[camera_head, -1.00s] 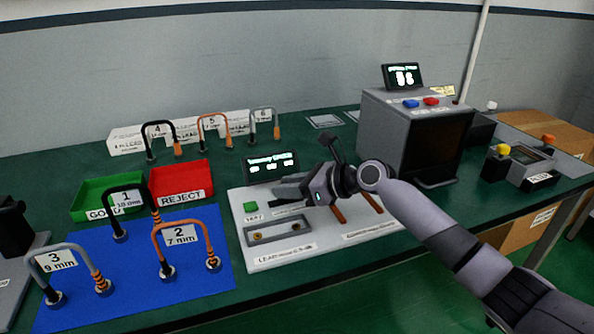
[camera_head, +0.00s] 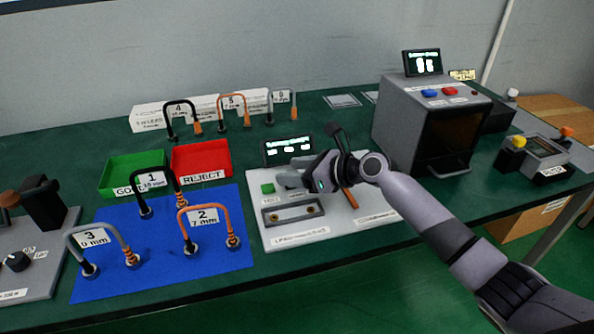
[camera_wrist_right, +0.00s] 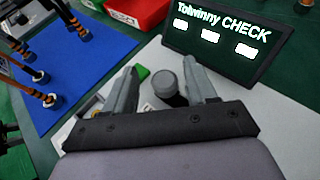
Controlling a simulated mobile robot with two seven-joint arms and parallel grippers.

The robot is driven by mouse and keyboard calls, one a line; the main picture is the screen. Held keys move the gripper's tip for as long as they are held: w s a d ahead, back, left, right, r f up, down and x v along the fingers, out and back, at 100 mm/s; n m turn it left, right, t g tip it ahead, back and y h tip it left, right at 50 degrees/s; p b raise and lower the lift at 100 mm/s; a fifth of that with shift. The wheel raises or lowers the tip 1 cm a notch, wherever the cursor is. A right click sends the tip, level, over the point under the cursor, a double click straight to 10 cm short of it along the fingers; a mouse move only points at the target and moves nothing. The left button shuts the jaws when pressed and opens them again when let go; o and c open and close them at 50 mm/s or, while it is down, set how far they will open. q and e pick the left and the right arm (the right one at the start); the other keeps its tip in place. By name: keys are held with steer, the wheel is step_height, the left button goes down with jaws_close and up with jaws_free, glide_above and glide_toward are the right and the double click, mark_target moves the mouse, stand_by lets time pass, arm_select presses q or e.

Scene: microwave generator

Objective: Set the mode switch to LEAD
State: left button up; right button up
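The white tester panel (camera_head: 345,222) stands mid-bench, with a lit display (camera_head: 288,149), a green button (camera_head: 268,188) and a metal block with two brass contacts (camera_head: 292,213). My right gripper (camera_head: 288,178) is low over the panel, just right of the green button. In the right wrist view a dark grey round knob (camera_wrist_right: 168,84), apparently the mode switch, sits between the spread fingers of my right gripper (camera_wrist_right: 160,84). It looks closer to the right finger; contact cannot be told. Its markings are not readable. In the head view my gripper hides the knob.
A blue mat (camera_head: 165,262) with numbered leads lies left, with green (camera_head: 118,184) and red (camera_head: 202,166) trays behind it. Orange-handled probes (camera_head: 350,198) lie partly under my forearm. A grey oven-like box (camera_head: 400,125) stands right. Another station with a knob (camera_head: 14,261) is far left.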

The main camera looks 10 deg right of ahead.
mark_target(322, 198)
steer(key=shift+s+d+f, duration=0.1)
steer(key=shift+d, duration=0.1)
steer(key=shift+s+d, duration=0.2)
steer(key=shift+p+v, duration=0.4)
steer(key=shift+v, duration=2.8)
steer(key=shift+a, duration=0.1)
